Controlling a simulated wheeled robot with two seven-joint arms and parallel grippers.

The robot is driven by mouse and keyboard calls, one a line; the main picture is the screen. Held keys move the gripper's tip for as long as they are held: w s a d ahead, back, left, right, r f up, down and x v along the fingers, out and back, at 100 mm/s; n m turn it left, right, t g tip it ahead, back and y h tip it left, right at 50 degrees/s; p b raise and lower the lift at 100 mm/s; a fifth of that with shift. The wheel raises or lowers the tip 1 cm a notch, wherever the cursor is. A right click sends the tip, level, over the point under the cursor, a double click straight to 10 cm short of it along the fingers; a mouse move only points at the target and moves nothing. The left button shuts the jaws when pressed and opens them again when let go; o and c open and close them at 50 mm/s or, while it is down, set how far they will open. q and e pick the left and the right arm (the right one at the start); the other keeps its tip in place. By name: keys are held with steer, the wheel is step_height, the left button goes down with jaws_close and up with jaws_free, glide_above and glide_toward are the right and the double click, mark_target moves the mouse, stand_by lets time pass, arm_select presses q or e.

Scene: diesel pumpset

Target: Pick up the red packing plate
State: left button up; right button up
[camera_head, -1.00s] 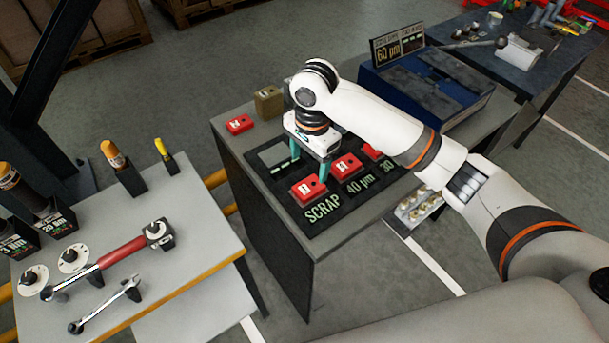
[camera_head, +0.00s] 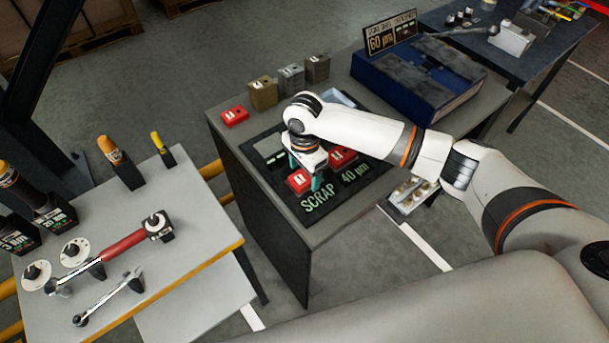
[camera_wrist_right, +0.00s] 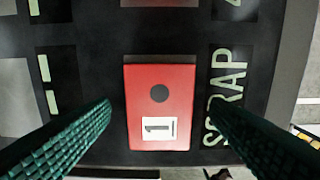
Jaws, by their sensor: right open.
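A red plate marked 1 (camera_head: 298,181) lies by the SCRAP lettering on a black tray (camera_head: 318,207). It fills the middle of the right wrist view (camera_wrist_right: 160,85), with a dark round spot above its white number label. My right gripper (camera_head: 304,172) is open around this plate, pointing down. In the right wrist view its two green ridged fingers (camera_wrist_right: 160,112) stand on either side of the plate, with gaps to it. A second red plate (camera_head: 343,155) lies on the tray to the right, partly hidden by my arm. My left gripper is out of view.
Another red block (camera_head: 234,117) and tan and grey blocks (camera_head: 263,93) stand along the bench's back edge. A blue case (camera_head: 420,85) is at the back right. A separate table (camera_head: 190,240) with wrenches stands to the left.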

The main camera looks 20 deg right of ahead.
mark_target(304, 176)
steer(key=shift+f, duration=0.45)
steer(key=shift+c, duration=0.2)
steer(key=c, duration=1.3)
steer(key=shift+r+b, duration=0.5)
steer(key=shift+r, duration=4.6)
